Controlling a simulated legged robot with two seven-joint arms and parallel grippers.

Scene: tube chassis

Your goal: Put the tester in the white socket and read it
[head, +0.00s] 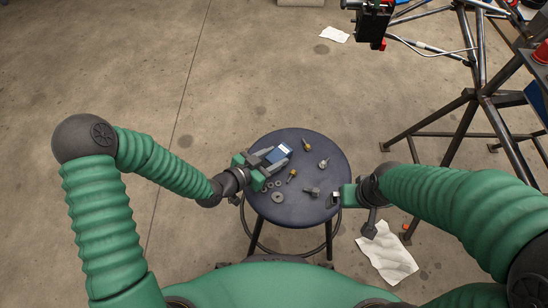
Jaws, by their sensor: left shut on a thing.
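The tester (279,153) is a small dark device with a bright blue-white screen facing up. It is over the upper left part of the round stool. My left gripper (268,158) is shut on it from the left. I cannot tell whether the tester touches the stool top or is just above it. My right gripper (337,196) is at the stool's right edge, partly hidden by its own wrist, so its jaw opening is unclear. I cannot make out a white socket in this view.
The dark round stool (325,150) carries several brass and grey fittings (306,143) and grey rings (277,197). The tube chassis (486,100) stands at right. White paper sheets (388,254) lie on the floor. The floor at left is clear.

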